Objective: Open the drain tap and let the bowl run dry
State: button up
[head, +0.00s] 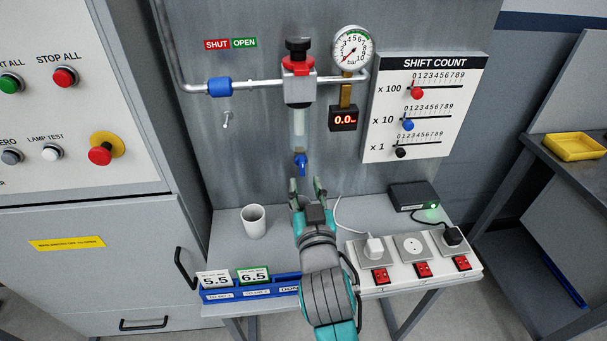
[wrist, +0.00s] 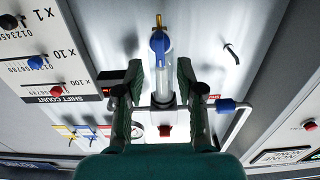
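The blue drain tap (head: 301,164) hangs at the bottom of the clear bowl (head: 298,130), under a regulator with a black knob and red collar. The wrist view, upside down, shows the blue tap (wrist: 159,42) and the bowl (wrist: 160,82). My gripper (head: 307,186) is just below and in front of the tap, with its fingers pointing up towards the panel. Its fingers stand apart with nothing between them; they also show in the wrist view (wrist: 160,70). I cannot tell the liquid level or whether the tap is turned.
A white cup (head: 253,222) stands on the bench, left of my gripper. Power sockets (head: 411,246) with a plugged cable and a black box (head: 413,196) are right. A gauge (head: 352,50), a 0.0 display (head: 344,118) and a slider board (head: 425,108) are on the panel.

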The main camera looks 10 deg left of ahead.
jog(key=v, duration=0.6)
jog(key=shift+s, duration=0.1)
dwell(0.3)
jog(key=s+d+f+g+h, duration=0.2)
jog(key=s+d+f, duration=1.3)
jog(key=s+f, duration=0.15)
jog(key=s+d+m+h, duration=0.1)
jog(key=s+d, duration=0.3)
jog(key=s, duration=0.6)
jog(key=s+d+m+h, duration=0.2)
jog(key=s+d, duration=0.2)
jog(key=s, duration=0.7)
jog(key=shift+s+d+f+g, duration=0.2)
jog(key=shift+f+g, duration=0.1)
jog(key=shift+f, duration=0.15)
dwell(0.5)
